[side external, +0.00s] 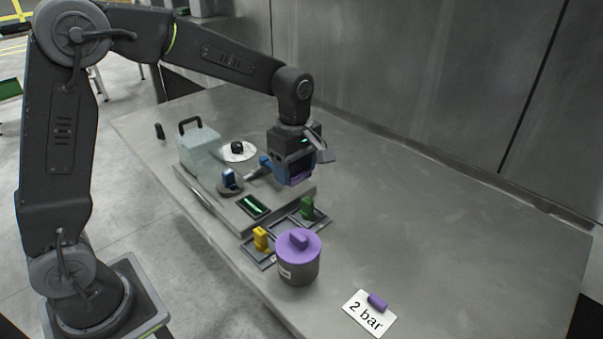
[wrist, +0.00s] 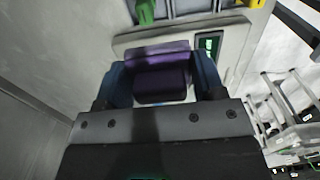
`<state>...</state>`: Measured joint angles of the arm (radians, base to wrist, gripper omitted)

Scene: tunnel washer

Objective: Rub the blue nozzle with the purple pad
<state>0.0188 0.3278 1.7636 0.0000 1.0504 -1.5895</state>
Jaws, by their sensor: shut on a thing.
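My gripper (side external: 295,172) has blue fingers and is shut on the purple pad (side external: 300,174). The wrist view shows the pad (wrist: 160,82) between the two fingers. In the side view a blue nozzle (side external: 265,162) with a grey spout angles up from the washer, just left of my gripper. Whether the pad touches the nozzle is hidden by the fingers. Another blue part (side external: 230,178) stands on a round grey base farther left; the nozzle cannot be made out in the wrist view.
The grey washer block (side external: 215,195) carries a tank (side external: 198,147) and a lit display (side external: 253,206). In front are a green block (side external: 307,207), a yellow block (side external: 260,238), a purple-lidded canister (side external: 298,265) and a "2 bar" card (side external: 362,318) with a purple piece (side external: 377,301). The right tabletop is clear.

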